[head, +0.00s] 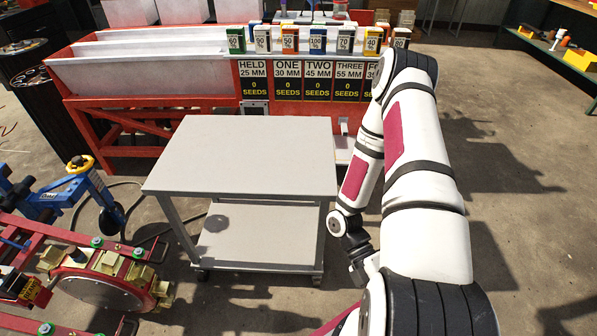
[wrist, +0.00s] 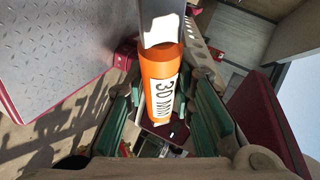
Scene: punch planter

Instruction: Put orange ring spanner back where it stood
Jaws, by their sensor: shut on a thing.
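An orange cylinder labelled "30 MM" (wrist: 161,88), which looks like the orange ring spanner's handle, stands out in the wrist view. A pale grey metal part (wrist: 158,28) runs from its upper end out of the frame; no ring end shows. My gripper (wrist: 163,105) is shut on the orange handle, with green finger pads on both sides of it. In the head view my gripper (head: 361,268) is low, just right of the grey trolley, partly hidden by my arm. The spanner cannot be made out there. I cannot tell which place it stood in.
The grey two-shelf trolley (head: 240,160) has a bare top. Behind it, a red-framed planter bench (head: 130,115) carries numbered boxes and seed-count signs (head: 302,80). A red and blue planter machine (head: 95,270) stands at left. The floor at right (head: 530,220) is clear.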

